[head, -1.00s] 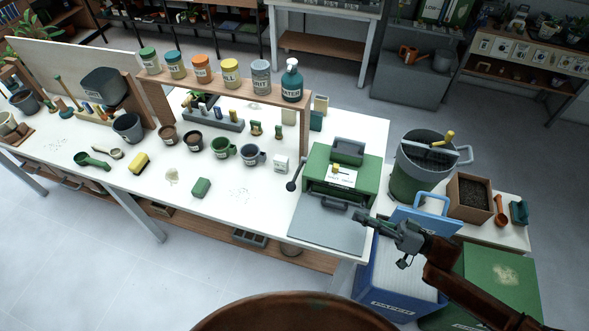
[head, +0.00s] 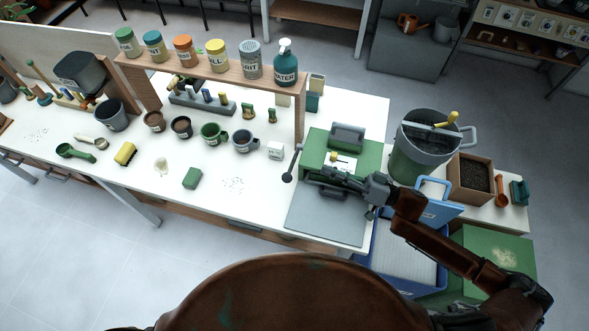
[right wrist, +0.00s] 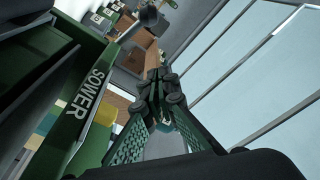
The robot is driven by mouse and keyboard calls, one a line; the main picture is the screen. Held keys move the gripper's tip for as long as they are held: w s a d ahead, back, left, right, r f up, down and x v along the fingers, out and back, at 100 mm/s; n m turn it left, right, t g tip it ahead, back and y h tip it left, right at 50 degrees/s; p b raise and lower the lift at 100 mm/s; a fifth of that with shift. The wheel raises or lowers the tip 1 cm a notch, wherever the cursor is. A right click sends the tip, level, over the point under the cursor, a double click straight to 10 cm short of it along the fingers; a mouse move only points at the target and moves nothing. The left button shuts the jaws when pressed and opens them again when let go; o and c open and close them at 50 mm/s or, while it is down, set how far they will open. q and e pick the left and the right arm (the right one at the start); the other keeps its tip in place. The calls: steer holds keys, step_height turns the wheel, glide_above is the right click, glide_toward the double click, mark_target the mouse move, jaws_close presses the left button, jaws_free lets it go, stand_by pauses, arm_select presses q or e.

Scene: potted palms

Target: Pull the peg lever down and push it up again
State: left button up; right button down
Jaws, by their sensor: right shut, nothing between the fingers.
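The green sower (head: 367,157) stands at the right end of the white table, with a grey plate (head: 325,217) in front. A dark lever with a round black knob (head: 287,178) slants down at its left side. A knob on a rod (right wrist: 148,16) also shows in the right wrist view beyond the sower's front, lettered SOWER (right wrist: 90,92). My right gripper (head: 328,172) is in front of the sower, pointing left toward the lever, and apart from the knob. Its fingers (right wrist: 158,88) are together and empty. My left gripper is out of view.
A wooden shelf (head: 215,76) with several jars spans the table left of the sower. A small white box (head: 276,150) stands near the lever. A green block (head: 192,178) lies further left. A grey-green bucket (head: 405,157) stands right of the sower.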

steer(key=r, duration=0.1)
glide_above(294, 163)
steer(key=s, duration=0.3)
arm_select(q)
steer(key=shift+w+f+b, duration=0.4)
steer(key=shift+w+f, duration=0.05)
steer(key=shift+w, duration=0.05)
arm_select(e)
steer(key=shift+s+f, duration=0.5)
steer(key=shift+f, duration=0.2)
steer(key=shift+s+f, duration=0.45)
steer(key=shift+f, duration=0.25)
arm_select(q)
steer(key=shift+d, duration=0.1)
